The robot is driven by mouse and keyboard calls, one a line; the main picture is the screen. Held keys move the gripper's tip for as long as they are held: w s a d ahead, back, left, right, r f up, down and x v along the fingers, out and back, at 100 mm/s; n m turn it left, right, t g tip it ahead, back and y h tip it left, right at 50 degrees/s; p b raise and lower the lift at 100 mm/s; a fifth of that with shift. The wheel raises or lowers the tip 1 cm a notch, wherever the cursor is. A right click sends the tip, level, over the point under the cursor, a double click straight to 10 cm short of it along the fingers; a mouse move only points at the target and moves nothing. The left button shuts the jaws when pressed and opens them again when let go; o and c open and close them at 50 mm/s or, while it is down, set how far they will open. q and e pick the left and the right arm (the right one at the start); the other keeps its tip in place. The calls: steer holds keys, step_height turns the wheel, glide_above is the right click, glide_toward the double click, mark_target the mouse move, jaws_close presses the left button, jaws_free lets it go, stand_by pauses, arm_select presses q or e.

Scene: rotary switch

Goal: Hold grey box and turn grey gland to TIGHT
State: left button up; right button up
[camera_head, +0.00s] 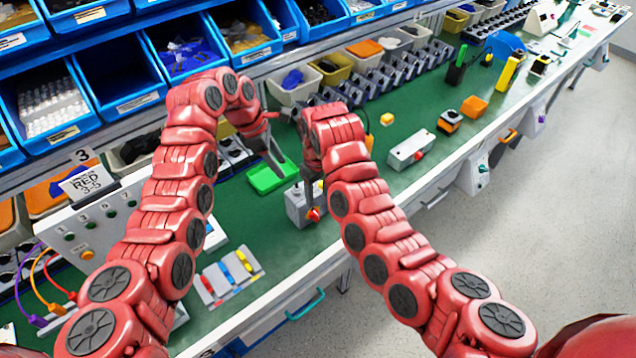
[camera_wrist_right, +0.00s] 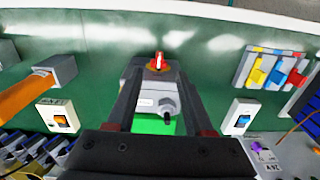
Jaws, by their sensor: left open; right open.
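The grey box (camera_head: 297,207) stands on the green bench mat with a red-orange rotary knob (camera_head: 313,214) on its bench-edge side. In the right wrist view the grey box (camera_wrist_right: 157,88) shows the knob (camera_wrist_right: 158,63), a white label and a dark grey gland (camera_wrist_right: 167,105). I cannot read which way the gland is set. My right gripper (camera_head: 311,188) is open over the box, and its fingers show on either side of it; contact cannot be told. My left gripper (camera_head: 272,158) is open and empty, above and left of the box, near the green tray.
A green tray (camera_head: 266,179) lies just behind the box. A grey switch box (camera_head: 408,151) stands farther right. Coloured switches (camera_head: 230,277) lie to the front left. Blue bins (camera_head: 125,78) line the back. Bare mat lies around the box.

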mark_target(318, 216)
step_height(318, 216, down, 13)
steer(key=shift+r, duration=0.1)
stand_by(0.4)
jaws_close()
stand_by(1.3)
